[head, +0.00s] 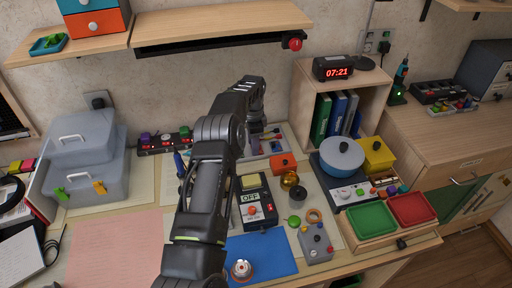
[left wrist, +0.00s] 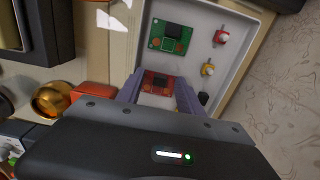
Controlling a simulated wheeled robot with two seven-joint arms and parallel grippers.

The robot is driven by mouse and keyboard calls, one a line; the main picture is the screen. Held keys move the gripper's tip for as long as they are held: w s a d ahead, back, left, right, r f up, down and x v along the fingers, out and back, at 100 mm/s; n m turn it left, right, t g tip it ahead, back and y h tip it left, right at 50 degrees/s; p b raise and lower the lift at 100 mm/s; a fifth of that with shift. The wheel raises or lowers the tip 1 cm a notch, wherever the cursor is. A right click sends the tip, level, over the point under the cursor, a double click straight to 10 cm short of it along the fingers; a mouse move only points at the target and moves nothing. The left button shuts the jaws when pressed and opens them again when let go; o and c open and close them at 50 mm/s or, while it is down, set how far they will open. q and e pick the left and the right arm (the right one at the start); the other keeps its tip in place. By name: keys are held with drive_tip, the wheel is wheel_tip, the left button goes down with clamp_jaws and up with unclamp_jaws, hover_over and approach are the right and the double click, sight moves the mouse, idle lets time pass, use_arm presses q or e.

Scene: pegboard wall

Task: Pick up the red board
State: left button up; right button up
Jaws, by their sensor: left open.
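The red board (left wrist: 158,81) lies in a shallow white tray (left wrist: 238,52), at the tray's near edge in the left wrist view. My left gripper (left wrist: 160,88) is open, with one purple-grey finger on each side of the red board. I cannot tell whether the fingers touch it. The gripper body hides the near part of the board. In the head view my left arm reaches over the desk to the tray (head: 275,147) near the wall, and the gripper (head: 256,143) hides much of it. I cannot make out the red board there. My right gripper is not in view.
A green board (left wrist: 170,38) and small red and yellow parts share the tray. A shelf (head: 215,22) overhangs the back; a cubby (head: 320,90) stands to the right.

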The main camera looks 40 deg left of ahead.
use_arm(q)
drive_tip(key=shift+f, duration=0.1)
drive_tip(key=shift+c, duration=0.4)
clamp_jaws()
idle(0.4)
